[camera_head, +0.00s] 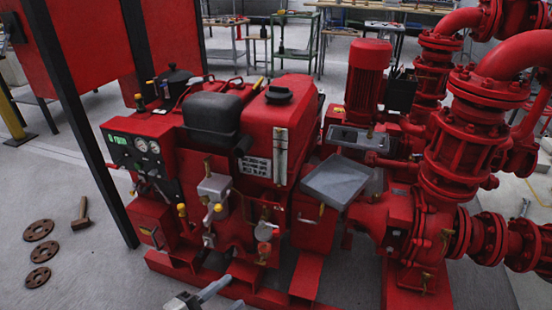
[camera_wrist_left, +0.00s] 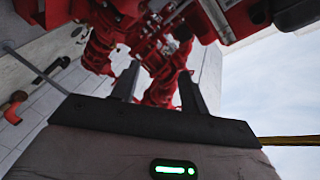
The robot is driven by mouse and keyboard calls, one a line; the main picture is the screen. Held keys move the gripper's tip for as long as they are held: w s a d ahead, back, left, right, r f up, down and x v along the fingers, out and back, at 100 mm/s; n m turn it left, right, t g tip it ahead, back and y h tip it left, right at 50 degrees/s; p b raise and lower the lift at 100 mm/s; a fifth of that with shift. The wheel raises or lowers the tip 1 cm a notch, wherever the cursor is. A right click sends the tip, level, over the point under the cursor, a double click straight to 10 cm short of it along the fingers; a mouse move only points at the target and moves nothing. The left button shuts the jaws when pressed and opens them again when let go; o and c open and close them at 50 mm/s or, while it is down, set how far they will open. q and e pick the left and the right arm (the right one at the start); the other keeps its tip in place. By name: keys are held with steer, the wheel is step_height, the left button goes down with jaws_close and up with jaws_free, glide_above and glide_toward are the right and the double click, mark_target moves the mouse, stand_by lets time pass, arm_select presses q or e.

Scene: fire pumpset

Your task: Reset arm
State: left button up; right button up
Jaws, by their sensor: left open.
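My left gripper (camera_head: 230,290) shows at the bottom edge of the head view, in front of the red pumpset's base frame (camera_head: 270,297). Only its grey fingers and a bit of its body are in the picture. In the left wrist view, its two dark fingers (camera_wrist_left: 158,72) stand apart with nothing held between them. Red pump parts (camera_wrist_left: 160,45) show beyond the fingers, apart from them as far as I can tell. My right gripper is in neither view.
The red engine (camera_head: 280,120) and flanged pipes (camera_head: 470,130) fill the middle and right. A grey tray (camera_head: 335,182) sticks out in front. Rusty flanges (camera_head: 40,252) and a hammer (camera_head: 82,213) lie on the floor at left, beside a dark post (camera_head: 85,130).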

arm_select(q)
steer(key=s+a+r+n+g+y, duration=0.2)
steer(key=s+n+y, duration=0.5)
steer(key=n, duration=1)
steer(key=w+d+f+t+h+b, duration=0.1)
steer(key=d+f+h+b, duration=0.15)
steer(key=f+b, duration=0.65)
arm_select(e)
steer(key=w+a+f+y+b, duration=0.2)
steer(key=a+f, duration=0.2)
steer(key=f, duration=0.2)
arm_select(q)
steer(key=s+a+r+y+p, duration=0.1)
steer(key=a+r+p, duration=0.1)
steer(key=r+p, duration=0.6)
steer(key=a+r+g+y+p, duration=0.1)
steer(key=a+r+y+p, duration=0.1)
steer(key=r+p, duration=0.6)
steer(key=p, duration=0.7)
steer(key=shift+s+a+r, duration=0.3)
steer(key=shift+s, duration=0.1)
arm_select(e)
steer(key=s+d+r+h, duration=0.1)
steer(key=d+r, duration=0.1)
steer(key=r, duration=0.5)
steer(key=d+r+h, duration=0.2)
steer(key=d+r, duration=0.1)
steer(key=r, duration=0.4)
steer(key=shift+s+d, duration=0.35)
